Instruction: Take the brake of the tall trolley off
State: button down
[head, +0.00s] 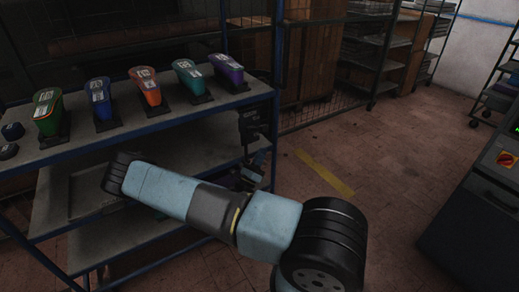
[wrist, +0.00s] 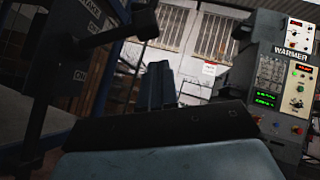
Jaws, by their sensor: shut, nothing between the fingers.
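The tall trolley is the blue-framed shelf unit (head: 170,122) at the left of the head view. A dark plate (head: 254,121) sits at its right end post. In the wrist view, lettering that seems to read BRAKE and ON shows on the trolley's dark brake plate (wrist: 88,12) at the upper left. A black lever with a thick end (wrist: 143,24) sticks out to the right there. My gripper (wrist: 157,70) is shut and empty, below and slightly right of the lever's end, apart from it in the picture. In the head view the gripper is small, dark and partly hidden beside the end post.
Several coloured shoe lasts (head: 150,88) stand on the trolley's top shelf. A machine labelled WARMER (wrist: 282,95) stands at the right in the wrist view. A dark cabinet with a red switch (head: 480,205) is at the right. Floor between trolley and cabinet (head: 390,170) is clear.

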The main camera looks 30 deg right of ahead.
jog(key=v, duration=0.9)
jog(key=shift+r, duration=0.2)
jog(key=shift+s+a, duration=0.1)
jog(key=shift+s, duration=0.05)
jog(key=s+a+r+m+g+y, duration=0.2)
jog(key=s+r+m+y, duration=0.5)
jog(key=r, duration=0.8)
jog(key=s+a+r+m+g+y, duration=0.2)
jog(key=s+r+m+y, duration=0.6)
jog(key=r+m, duration=0.5)
jog(key=s+a+r+m+g+y, duration=0.3)
jog(key=s+r+m+y, duration=0.4)
jog(key=r, duration=1)
jog(key=s+m, duration=0.3)
jog(key=shift+y, duration=0.4)
